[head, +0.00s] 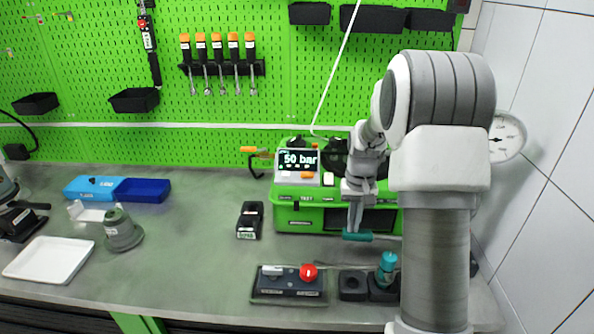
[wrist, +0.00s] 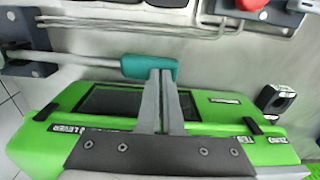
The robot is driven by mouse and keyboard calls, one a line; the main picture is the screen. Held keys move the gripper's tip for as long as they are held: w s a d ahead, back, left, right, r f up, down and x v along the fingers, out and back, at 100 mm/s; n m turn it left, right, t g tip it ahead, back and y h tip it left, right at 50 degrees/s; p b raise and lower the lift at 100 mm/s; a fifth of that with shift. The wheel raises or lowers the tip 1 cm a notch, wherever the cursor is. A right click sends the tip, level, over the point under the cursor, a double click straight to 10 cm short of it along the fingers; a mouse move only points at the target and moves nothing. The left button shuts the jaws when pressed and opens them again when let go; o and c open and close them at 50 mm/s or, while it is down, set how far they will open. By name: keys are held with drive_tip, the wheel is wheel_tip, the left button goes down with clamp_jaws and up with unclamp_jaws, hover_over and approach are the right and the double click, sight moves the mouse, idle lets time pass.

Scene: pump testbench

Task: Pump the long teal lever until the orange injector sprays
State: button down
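The green pump box (head: 285,215) stands on the bench against the wall, with a display (head: 299,159) on top reading "50 bar". The long lever's teal handle (head: 357,236) lies low in front of the box. In the wrist view the teal handle (wrist: 135,66) lies sideways, its grey rod running left. My gripper (head: 353,231) is at the handle, fingers pointing down. Its two fingers (wrist: 160,76) are close together and their tips overlap the handle's edge; I cannot tell if they press on it. An orange-ended injector (head: 249,149) is left of the display; no spray shows.
A black panel with a red button (head: 308,272) and black blocks with a teal-topped part (head: 388,263) are in front. A black device (head: 250,220) stands left of the box. A round gauge (head: 506,136) is at right.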

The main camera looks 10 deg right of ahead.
drive_tip(key=shift+f+b, duration=0.45)
drive_tip(key=shift+f, duration=0.45)
drive_tip(key=r+p, duration=0.1)
drive_tip(key=r, duration=0.1)
drive_tip(key=r+p, duration=0.3)
drive_tip(key=r, duration=0.1)
drive_tip(key=shift+s+d+r+p, duration=0.1)
drive_tip(key=shift+d+r+p, duration=0.2)
drive_tip(key=shift+d, duration=0.1)
drive_tip(key=shift+f, duration=0.2)
